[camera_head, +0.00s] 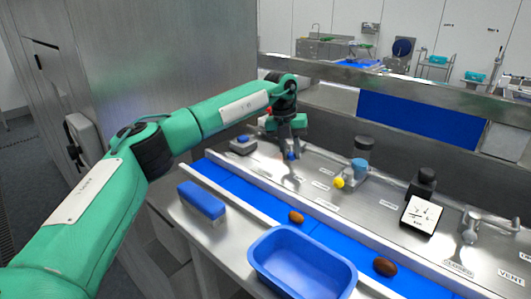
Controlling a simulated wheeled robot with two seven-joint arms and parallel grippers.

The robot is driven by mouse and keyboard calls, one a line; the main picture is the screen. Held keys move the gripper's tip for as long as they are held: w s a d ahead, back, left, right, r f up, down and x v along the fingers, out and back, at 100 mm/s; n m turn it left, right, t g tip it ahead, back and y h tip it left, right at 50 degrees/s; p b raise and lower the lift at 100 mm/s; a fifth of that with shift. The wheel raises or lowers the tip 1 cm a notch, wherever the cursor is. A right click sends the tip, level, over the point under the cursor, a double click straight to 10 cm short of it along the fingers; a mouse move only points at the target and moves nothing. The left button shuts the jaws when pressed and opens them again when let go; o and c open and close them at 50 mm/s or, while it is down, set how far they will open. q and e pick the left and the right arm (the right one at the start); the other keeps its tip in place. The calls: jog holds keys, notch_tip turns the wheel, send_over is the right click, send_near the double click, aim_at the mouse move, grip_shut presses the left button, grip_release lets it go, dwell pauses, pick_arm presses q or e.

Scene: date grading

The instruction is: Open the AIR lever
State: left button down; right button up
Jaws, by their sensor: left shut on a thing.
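My left gripper (290,151) reaches down to the steel panel behind the belt, at the centre of the head view. It is shut on a small blue part (291,156), mostly hidden by the fingers. This part may be the AIR lever; no AIR label is readable there, and I cannot tell its angle. My right gripper is out of view.
A yellow knob (339,183) and blue cap (361,165) stand right of the gripper. A dial gauge (422,214) and metal lever (485,222) stand farther right. A blue tray (302,263), blue block (202,200) and two dates (296,217) (385,267) are in front.

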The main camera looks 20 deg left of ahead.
pick_arm(q)
jog(key=shift+w+d+f+n+t+b, duration=0.1)
jog(key=shift+w+d+n+t+b, duration=0.2)
jog(key=shift+d+n+b, duration=0.5)
jog(key=n, duration=0.2)
jog(key=w+d+n+b, duration=0.1)
jog(key=n, duration=0.1)
jog(key=shift+d+t, duration=0.2)
jog(key=shift+t, duration=0.1)
jog(key=n, duration=0.1)
jog(key=w+d+n+b, duration=0.1)
jog(key=n, duration=0.1)
jog(key=shift+w+y, duration=0.25)
jog(key=shift+y, duration=0.15)
jog(key=shift+w+d+r+n+t+b, duration=0.25)
jog(key=shift+w+n+b, duration=0.25)
jog(key=shift+n, duration=0.4)
jog(key=c, duration=1.2)
grip_release()
jog(key=shift+f, duration=0.1)
